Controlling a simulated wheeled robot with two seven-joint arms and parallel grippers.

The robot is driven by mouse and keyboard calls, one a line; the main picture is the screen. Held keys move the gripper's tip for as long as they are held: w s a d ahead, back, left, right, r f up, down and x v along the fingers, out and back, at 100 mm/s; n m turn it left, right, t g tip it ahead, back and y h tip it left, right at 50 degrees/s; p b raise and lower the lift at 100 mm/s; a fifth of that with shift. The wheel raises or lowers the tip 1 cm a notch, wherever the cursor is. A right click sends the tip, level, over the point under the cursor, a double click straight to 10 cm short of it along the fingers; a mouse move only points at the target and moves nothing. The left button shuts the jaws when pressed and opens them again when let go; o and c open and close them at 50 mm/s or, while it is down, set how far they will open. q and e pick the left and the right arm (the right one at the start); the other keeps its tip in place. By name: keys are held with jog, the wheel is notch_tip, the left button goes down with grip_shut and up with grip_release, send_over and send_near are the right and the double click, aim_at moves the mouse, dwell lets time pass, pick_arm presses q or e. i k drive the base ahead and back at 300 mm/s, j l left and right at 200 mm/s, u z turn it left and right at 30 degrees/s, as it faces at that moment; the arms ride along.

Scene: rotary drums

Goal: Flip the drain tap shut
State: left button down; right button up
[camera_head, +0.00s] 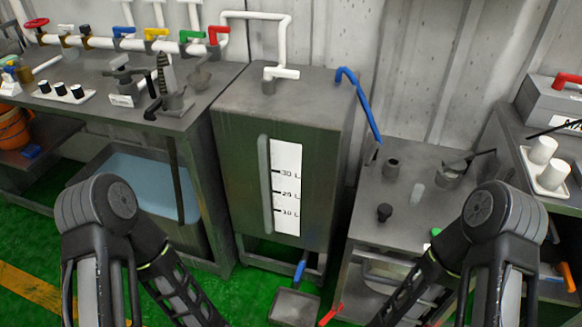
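The drain tap (300,270) shows as a small blue lever low at the front of the grey metal tank (235,175). The lever looks roughly upright and slightly tilted. I cannot tell from it whether the tap is open or shut. A shallow grey tray (293,306) sits on the floor below it. My left and right arms come in at the lower left and lower right, on either side of the tap. Both forearms run off the bottom edge, so neither gripper is in view.
A workbench (95,75) with pipes and coloured valves stands at left, above a tub of water (145,175). A side table (405,215) stands at right. A red handle (331,314) is near the tray.

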aim_at(301, 264)
jog(key=i+j+u, duration=0.2)
jog(key=i+u, duration=0.55)
jog(key=k+j, duration=0.05)
